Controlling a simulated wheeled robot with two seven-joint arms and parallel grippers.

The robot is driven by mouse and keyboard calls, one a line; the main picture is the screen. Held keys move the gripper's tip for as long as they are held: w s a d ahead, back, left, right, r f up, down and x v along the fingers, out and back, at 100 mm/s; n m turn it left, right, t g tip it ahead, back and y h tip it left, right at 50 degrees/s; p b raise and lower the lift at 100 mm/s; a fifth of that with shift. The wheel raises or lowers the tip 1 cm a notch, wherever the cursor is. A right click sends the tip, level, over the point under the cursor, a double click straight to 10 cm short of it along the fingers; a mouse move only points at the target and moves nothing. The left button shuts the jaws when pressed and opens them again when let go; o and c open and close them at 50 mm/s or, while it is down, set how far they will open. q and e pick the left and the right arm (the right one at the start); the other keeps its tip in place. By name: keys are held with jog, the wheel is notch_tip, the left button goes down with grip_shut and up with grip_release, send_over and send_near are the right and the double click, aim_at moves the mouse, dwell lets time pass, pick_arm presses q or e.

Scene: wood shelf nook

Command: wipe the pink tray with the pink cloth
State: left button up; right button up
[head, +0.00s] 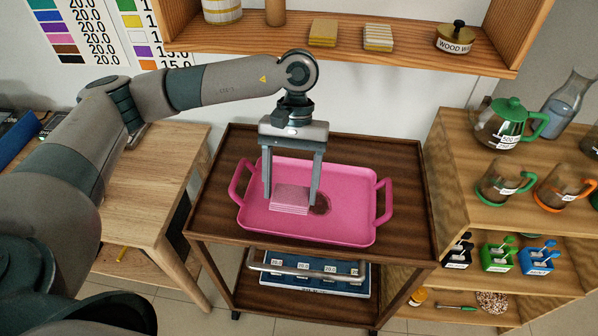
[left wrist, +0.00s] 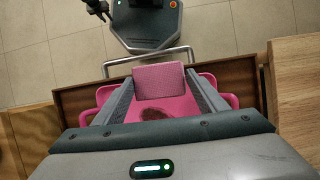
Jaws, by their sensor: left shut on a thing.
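The pink tray (head: 345,228) with two side handles lies on the top of a dark wood cart. The pink cloth (head: 290,198) is a folded, light pink block between the fingers of my left gripper (head: 291,198). The gripper points down over the tray and is shut on the cloth. A dark brown stain (head: 320,204) shows on the tray floor just right of the cloth. In the left wrist view the cloth (left wrist: 159,82) is between the fingers, with the stain (left wrist: 155,114) beside it. I cannot tell whether the cloth touches the tray. My right gripper is not in view.
The cart top (head: 402,170) has bare room around the tray. A wooden shelf (head: 390,62) hangs behind it. A wooden table (head: 150,185) stands left; a shelf unit with a green-lidded pot (head: 505,125) and mugs stands right.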

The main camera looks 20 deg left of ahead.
pick_arm(q)
jog(key=w+a+f+n+t+h+p, duration=0.2)
jog(key=w+f+n+t, duration=0.3)
jog(key=n, duration=1.3)
jog(key=w+f+h+p, duration=0.1)
jog(key=w+f, duration=0.2)
jog(key=w, duration=0.2)
jog(key=shift+a+p, duration=0.15)
jog(key=shift+p, duration=0.15)
